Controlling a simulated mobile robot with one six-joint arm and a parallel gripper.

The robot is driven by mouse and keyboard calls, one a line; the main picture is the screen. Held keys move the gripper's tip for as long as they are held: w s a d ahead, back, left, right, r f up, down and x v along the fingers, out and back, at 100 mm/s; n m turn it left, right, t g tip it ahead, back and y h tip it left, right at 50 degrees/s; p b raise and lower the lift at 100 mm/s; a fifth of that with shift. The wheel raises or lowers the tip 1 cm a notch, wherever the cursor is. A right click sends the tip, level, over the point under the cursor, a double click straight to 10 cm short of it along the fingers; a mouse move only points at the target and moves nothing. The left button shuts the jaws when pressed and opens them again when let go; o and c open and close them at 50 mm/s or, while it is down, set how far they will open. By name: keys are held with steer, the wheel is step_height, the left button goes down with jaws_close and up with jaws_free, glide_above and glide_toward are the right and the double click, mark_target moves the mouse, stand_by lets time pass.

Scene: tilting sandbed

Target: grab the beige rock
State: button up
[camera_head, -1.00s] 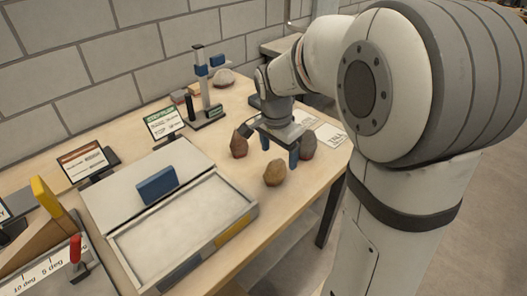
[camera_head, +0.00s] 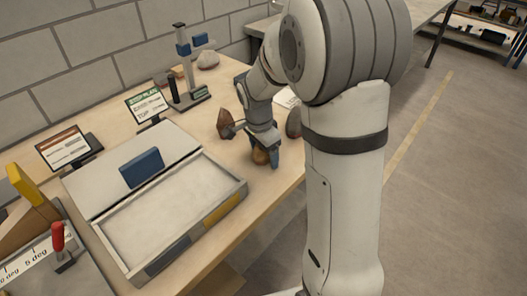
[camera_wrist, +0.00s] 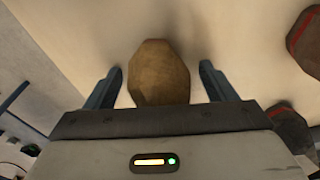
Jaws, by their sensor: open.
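The beige rock (camera_wrist: 158,75) is a tan-brown, egg-shaped stone on the wooden table. In the wrist view it lies between the two blue fingers of my gripper (camera_wrist: 162,82), with a gap on each side. In the head view the rock (camera_head: 260,156) shows only in part, below and between the fingers of my gripper (camera_head: 258,158); the rest is hidden by the gripper. My gripper is open and points down at the rock.
A reddish-brown rock (camera_head: 225,124) stands just left of my gripper, and a grey rock (camera_head: 294,122) is to its right. The sandbed tray (camera_head: 175,215) with a blue block (camera_head: 141,168) lies to the left. The table's front edge is close by.

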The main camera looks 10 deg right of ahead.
steer(key=shift+c, duration=0.2)
steer(key=c, duration=1.4)
